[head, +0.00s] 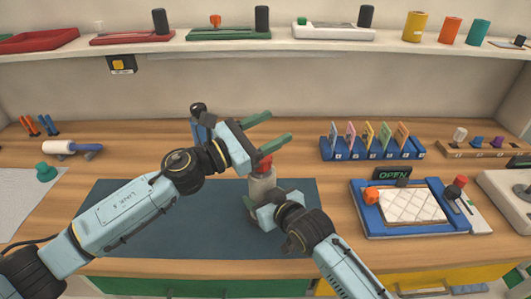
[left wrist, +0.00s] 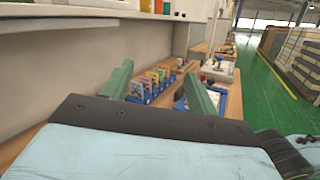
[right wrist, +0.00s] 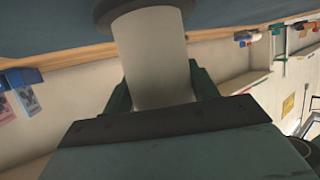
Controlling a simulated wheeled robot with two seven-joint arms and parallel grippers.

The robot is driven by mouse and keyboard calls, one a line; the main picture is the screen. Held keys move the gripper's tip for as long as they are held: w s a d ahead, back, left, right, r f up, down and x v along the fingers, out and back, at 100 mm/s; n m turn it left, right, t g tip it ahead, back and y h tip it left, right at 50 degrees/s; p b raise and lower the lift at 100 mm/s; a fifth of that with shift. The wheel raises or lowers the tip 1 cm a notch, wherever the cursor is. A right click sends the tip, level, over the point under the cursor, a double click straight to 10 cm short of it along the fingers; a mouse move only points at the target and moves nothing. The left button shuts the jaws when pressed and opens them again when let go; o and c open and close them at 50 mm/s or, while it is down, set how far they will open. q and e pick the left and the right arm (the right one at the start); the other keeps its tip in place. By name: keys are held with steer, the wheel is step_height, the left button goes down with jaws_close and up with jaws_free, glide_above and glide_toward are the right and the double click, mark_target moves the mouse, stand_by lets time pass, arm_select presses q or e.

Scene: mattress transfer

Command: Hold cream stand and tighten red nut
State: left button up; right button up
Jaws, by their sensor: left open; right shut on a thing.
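The cream stand (head: 262,187) stands upright on the dark blue mat. The red nut (head: 264,163) sits at its top. My right gripper (right wrist: 160,78) is shut on the cream stand (right wrist: 152,50), one finger on each side of its cylindrical body; in the head view its wrist partly covers the stand's lower part. My left gripper (head: 280,127) is open and empty, above the red nut and apart from it, its two green fingers pointing right. In the left wrist view, nothing is between the left fingers (left wrist: 160,85). The red nut does not show in either wrist view.
The dark blue mat (head: 130,215) has clear room at left. A blue card rack (head: 370,155) stands at the back right, with a blue tray (head: 375,225) holding a quilted white pad in front. A white-and-blue tool (head: 72,148) lies far left. A shelf (head: 240,46) runs above.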

mark_target(262, 163)
arm_select(q)
steer(key=s+a+f+n+t+y, duration=0.5)
steer(key=s+f+n+t+y, duration=0.15)
steer(key=s+n+y, duration=0.35)
arm_select(e)
steer(key=shift+r, duration=0.2)
arm_select(q)
steer(key=shift+m+h, duration=0.3)
steer(key=x, duration=1.1)
steer(key=shift+w+f, duration=0.1)
steer(key=shift+f, duration=0.05)
arm_select(e)
steer(key=shift+w, duration=0.1)
arm_select(q)
steer(key=shift+a, duration=0.1)
steer(key=c, duration=1)
